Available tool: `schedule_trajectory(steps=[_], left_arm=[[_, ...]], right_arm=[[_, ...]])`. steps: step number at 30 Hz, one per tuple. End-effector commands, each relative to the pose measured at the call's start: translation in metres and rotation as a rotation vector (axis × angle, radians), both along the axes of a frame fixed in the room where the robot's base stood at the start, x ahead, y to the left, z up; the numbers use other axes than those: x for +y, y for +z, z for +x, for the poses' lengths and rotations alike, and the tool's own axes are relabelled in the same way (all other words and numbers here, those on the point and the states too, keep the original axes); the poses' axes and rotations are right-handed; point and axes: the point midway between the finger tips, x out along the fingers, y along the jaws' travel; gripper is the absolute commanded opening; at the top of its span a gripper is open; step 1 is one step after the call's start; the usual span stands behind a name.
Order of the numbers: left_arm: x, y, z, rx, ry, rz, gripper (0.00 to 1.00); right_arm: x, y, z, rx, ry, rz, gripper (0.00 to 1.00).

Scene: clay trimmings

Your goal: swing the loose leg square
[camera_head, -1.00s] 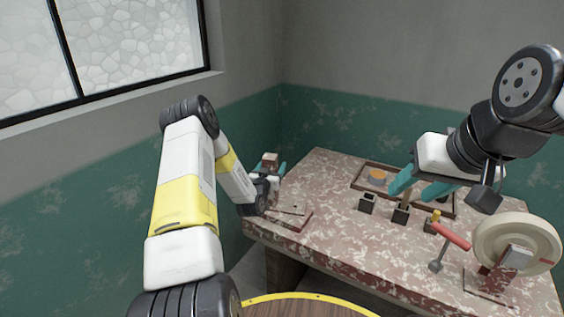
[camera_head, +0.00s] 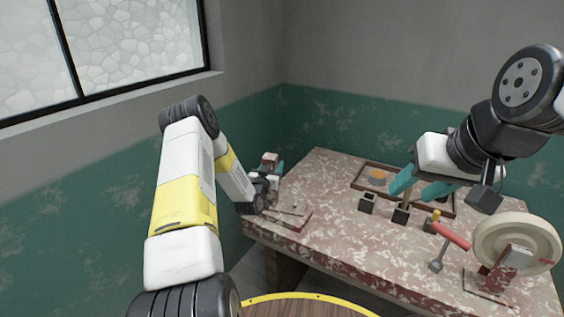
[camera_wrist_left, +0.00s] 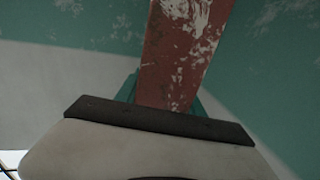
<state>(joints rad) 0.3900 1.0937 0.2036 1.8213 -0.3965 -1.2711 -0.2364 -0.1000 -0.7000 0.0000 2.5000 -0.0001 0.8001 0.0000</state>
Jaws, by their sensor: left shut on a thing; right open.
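In the left wrist view the bar stands between the teal fingers and runs up out of the frame. In the head view its top end (camera_head: 270,157) shows above the gripper. A flat reddish plate (camera_head: 294,222) lies just below. Whether the bar meets the plate is hidden. My right gripper (camera_head: 420,188) is open and empty above the bench.
The mottled bench (camera_head: 335,235) holds a shallow tray (camera_head: 360,183) with an orange disc (camera_head: 377,174). Several small dark blocks stand in front of it. A red-handled tool (camera_head: 451,236) and a cream wheel (camera_head: 520,243) on a stand are at the right. The bench's front middle is clear.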

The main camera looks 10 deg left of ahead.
Motion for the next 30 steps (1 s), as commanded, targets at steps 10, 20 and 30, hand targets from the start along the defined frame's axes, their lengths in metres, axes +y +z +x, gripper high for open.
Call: schedule_trajectory(steps=[10,20,30], left_arm=[[-0.0067,0.0003,-0.0014,-0.002,-0.233,0.0,0.0],[-0.0086,-0.0002,-0.0025,0.0,-0.273,-0.001,0.0],[-0.0085,-0.0003,-0.0024,0.001,-0.272,0.0,0.67]], right_arm=[[0.0,0.0,0.0,0.0,0.0,0.0,0.47],[0.0,0.0,0.0,0.0,0.0,0.0,0.47],[0.0,0.0,0.0,0.0,0.0,0.0,0.47]])
